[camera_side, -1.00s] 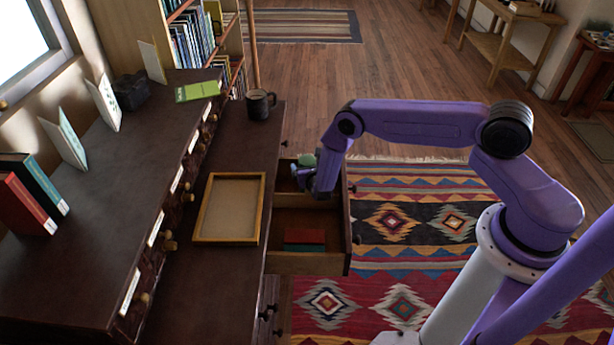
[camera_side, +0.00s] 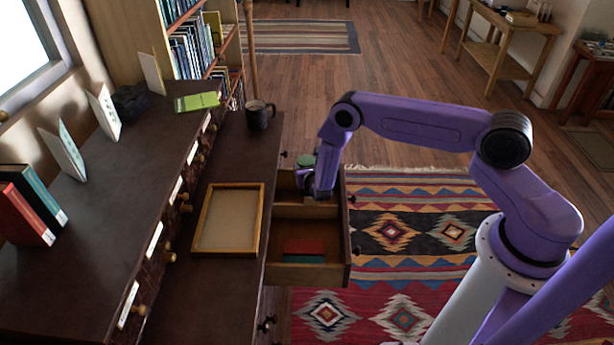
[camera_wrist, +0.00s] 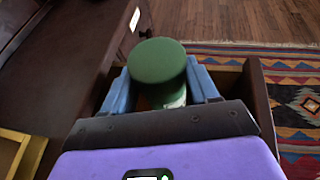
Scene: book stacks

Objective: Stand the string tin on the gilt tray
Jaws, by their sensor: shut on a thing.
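The string tin (camera_wrist: 158,62) is round with a green lid and a paler side below it. In the wrist view it stands between the two blue fingers of my gripper (camera_wrist: 160,85), which is shut on it. In the side view the tin's green top (camera_side: 306,161) shows just behind my gripper (camera_side: 304,182), over the far compartment of the open drawer. I cannot tell whether its base touches the drawer floor. The gilt tray (camera_side: 229,219) lies flat and empty on the dark ledge left of the drawer; its gold rim shows in the wrist view (camera_wrist: 14,137).
The open drawer (camera_side: 308,272) has a divider, and a red and green book (camera_side: 304,250) lies in its near compartment. A dark mug (camera_side: 260,115) stands on the ledge beyond the tray. Knobbed small drawers line the ledge's left side.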

